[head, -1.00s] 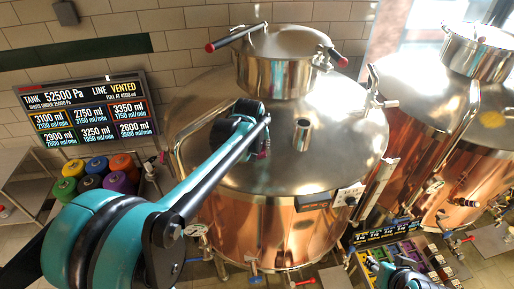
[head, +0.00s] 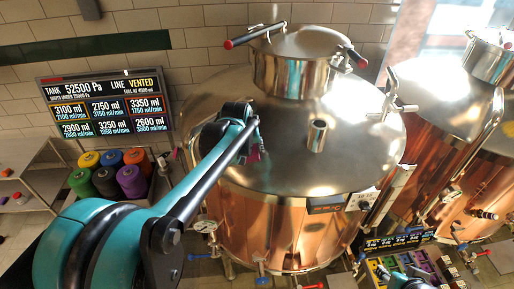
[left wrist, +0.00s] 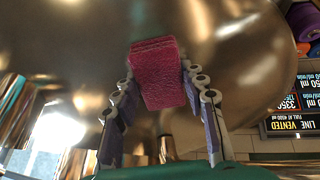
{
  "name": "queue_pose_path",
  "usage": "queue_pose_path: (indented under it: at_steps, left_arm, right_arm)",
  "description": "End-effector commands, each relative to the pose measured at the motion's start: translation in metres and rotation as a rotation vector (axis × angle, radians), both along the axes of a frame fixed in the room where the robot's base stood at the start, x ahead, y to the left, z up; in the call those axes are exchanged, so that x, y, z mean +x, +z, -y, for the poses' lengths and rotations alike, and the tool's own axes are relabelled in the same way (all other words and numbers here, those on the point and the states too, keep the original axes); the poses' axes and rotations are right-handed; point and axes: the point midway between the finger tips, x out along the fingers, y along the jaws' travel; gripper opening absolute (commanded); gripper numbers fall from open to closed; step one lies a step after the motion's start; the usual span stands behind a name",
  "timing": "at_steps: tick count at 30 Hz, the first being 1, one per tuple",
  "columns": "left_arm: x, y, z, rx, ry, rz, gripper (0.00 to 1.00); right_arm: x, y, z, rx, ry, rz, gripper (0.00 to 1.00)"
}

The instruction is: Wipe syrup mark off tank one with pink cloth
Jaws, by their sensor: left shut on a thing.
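The copper tank (head: 270,215) with a broad steel dome top (head: 350,165) stands in the middle of the head view. I take it to be tank one, but no label confirms it. My left gripper (head: 254,140) is over the left part of this dome, mostly hidden behind my own arm. In the left wrist view the pink cloth (left wrist: 158,75), a folded block, sits between the fingers of the gripper, which is shut on it. A metallic surface (left wrist: 235,60) lies close beyond it; contact cannot be told. I see no syrup mark. My right gripper (head: 408,280) shows partly at the bottom edge.
A lidded steel pot (head: 295,72) and a short pipe (head: 318,135) rise from the dome. A screen (head: 105,105) hangs at the left above several coloured spools (head: 107,184). Another copper tank (head: 440,120) stands at the right, and a rack (head: 400,265) sits below.

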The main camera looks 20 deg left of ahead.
Motion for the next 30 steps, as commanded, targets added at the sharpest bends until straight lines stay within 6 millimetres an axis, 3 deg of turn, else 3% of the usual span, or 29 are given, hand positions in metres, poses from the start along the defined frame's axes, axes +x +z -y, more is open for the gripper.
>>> queue_pose_path:
  at_steps: [16, 30]
  left_arm:
    - [-0.017, -0.004, -0.031, 0.0, 0.001, 0.0, 0.0]
    - [-0.001, 0.0, -0.034, 0.0, -0.001, 0.0, 0.0]
  right_arm:
    - [0.0, -0.004, 0.0, 0.0, 0.0, 0.0, 0.4]
    - [0.0, -0.004, 0.0, 0.0, 0.0, 0.0, 0.4]
